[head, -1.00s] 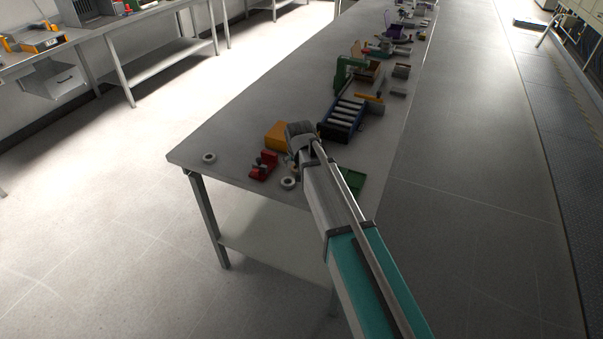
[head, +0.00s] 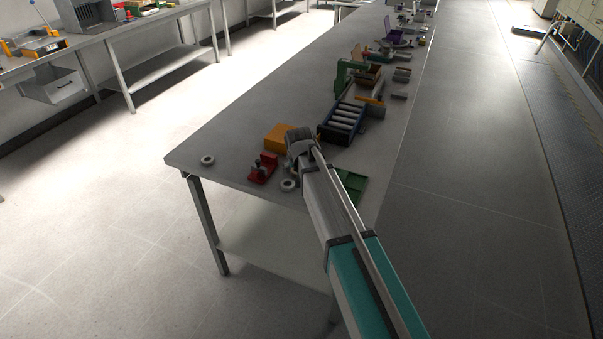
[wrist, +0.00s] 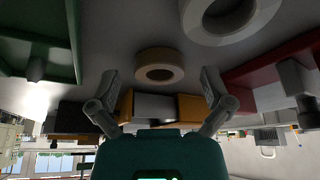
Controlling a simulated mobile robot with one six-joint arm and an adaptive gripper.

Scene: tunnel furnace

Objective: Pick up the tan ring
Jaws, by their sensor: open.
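The tan ring (wrist: 159,66) lies flat in the wrist view, which looks upside down, with the bench at the top. My gripper (wrist: 160,84) is open, with one finger on each side of the picture and the ring showing between and just beyond the fingertips. Nothing is held. I cannot tell how far the ring is from the fingers. In the head view my arm reaches over the near end of the bench; it hides the fingers, and I cannot make out the tan ring there.
A larger pale ring (wrist: 230,12) lies close by. Around the gripper are a red fixture (head: 263,168), a green tray (head: 351,187) and an orange box (head: 279,137). Another pale ring (head: 207,160) lies near the bench corner. A roller rack (head: 343,122) stands farther back.

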